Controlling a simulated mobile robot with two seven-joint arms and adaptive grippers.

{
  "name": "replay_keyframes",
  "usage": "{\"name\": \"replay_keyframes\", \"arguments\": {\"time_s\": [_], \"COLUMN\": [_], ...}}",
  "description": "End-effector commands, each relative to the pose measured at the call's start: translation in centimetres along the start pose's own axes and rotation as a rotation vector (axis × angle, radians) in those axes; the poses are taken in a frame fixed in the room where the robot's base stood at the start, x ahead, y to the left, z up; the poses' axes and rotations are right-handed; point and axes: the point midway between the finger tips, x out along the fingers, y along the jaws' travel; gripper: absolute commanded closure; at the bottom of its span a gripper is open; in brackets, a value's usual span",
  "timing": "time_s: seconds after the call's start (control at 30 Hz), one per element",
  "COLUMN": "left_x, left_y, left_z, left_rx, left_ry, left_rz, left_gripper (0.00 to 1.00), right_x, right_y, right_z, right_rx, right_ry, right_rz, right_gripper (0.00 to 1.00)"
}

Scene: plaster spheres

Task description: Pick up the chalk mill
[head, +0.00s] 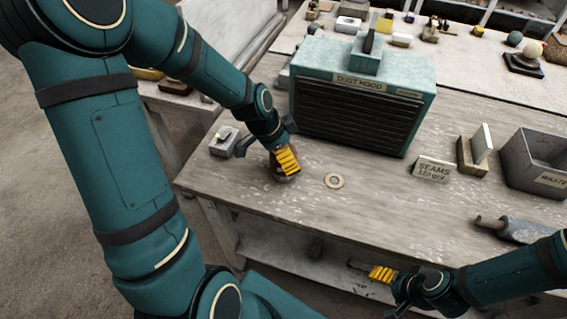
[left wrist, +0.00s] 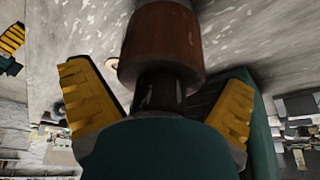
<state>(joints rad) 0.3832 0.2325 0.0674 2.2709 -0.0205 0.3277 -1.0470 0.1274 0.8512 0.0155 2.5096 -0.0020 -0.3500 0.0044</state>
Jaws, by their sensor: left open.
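The chalk mill, which I take to be the brown wooden piece with a dark neck (left wrist: 165,45), stands on the workbench. In the head view only a bit of the mill (head: 274,168) shows behind my left gripper (head: 286,160). In the left wrist view my left gripper (left wrist: 156,78) is open. Its two yellow-padded fingers are spread on either side of the mill's dark neck, with gaps visible. My right gripper (head: 373,271) is empty, low in front of the bench edge; its opening is unclear.
A teal dust hood (head: 362,98) stands just behind and right of the mill. A flat ring (head: 334,181) lies right of it; a small grey block (head: 224,141) sits left. A seams sign (head: 434,169), a waste bin (head: 538,160) and a grey cylindrical tool (head: 512,229) are farther right.

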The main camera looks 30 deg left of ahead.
Motion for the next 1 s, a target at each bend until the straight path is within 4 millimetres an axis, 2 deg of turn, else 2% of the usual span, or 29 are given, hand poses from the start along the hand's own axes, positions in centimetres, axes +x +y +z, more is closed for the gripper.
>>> {"name": "replay_keyframes", "arguments": {"time_s": [0.23,0.27,0.4,0.43,0.47,0.87,1.0], "left_x": [0.2,0.2,0.2,0.2,0.2,0.1,-0.9], "left_y": [-0.1,0.0,0.0,0.0,0.0,-0.1,-0.1], "left_z": [0.0,0.0,0.0,0.0,0.0,-0.1,-0.6], "left_rx": [0.000,0.000,0.000,0.000,0.000,0.000,0.001], "left_ry": [0.001,0.001,0.001,0.001,0.001,0.002,0.003], "left_rz": [-0.002,-0.002,-0.002,-0.002,-0.002,-0.003,-0.004], "left_gripper": [0.00,0.04,0.53,0.63,0.68,0.69,0.70], "right_x": [0.0,0.0,0.0,0.0,0.0,0.0,-0.3], "right_y": [0.0,0.0,0.0,0.0,0.0,0.0,-0.1], "right_z": [0.0,0.0,0.0,0.0,0.0,0.0,0.0], "right_rx": [0.000,0.000,0.000,0.000,0.000,0.000,0.000], "right_ry": [0.001,0.001,0.001,0.001,0.001,0.001,0.000], "right_rz": [0.000,0.000,0.000,0.000,0.000,0.000,0.000], "right_gripper": [0.27,0.27,0.27,0.27,0.27,0.27,0.27]}}
